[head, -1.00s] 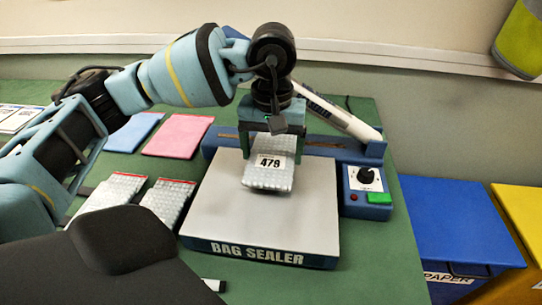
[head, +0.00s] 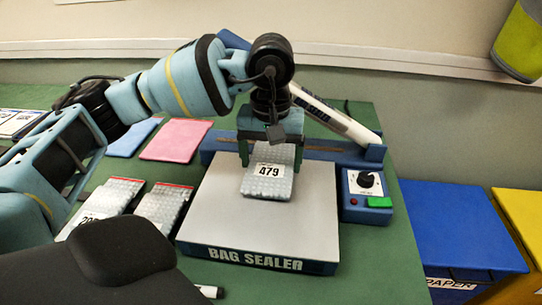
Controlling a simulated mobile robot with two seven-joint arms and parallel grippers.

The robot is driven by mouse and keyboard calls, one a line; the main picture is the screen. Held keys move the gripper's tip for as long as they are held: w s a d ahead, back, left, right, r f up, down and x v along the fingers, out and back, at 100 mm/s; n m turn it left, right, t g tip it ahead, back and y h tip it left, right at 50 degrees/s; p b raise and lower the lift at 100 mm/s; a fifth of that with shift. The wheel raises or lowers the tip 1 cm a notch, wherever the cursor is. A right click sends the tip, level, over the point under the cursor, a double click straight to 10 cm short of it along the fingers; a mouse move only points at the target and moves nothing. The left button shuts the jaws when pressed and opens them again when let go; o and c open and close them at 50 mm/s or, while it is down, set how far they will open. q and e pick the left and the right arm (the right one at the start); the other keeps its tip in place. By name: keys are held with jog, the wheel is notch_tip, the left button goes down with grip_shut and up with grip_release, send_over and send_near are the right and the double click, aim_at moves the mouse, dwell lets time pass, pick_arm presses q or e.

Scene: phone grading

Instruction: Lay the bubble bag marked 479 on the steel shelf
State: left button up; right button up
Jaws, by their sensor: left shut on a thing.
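The bubble bag marked 479 (head: 266,187) is a silvery quilted pouch with a white number label facing up. My left gripper (head: 270,158) is shut on its far end. The bag hangs tilted over the pale grey plate of the bag sealer (head: 312,215); whether its near edge touches the plate I cannot tell. No steel shelf can be made out. My right gripper is not in view.
Two more bubble bags (head: 163,205) with red edges lie left of the sealer, one partly hidden. Pink (head: 176,140) and blue (head: 134,138) pouches lie behind them. The sealer's control box (head: 366,195) stands right. Blue (head: 455,225) and yellow (head: 520,215) bins stand beyond the green bench.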

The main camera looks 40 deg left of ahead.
pick_arm(q)
jog(key=shift+f, duration=0.2)
dwell(0.3)
jog(key=o, duration=1)
notch_tip(320, 180, up, 8)
jog(key=shift+f, duration=0.1)
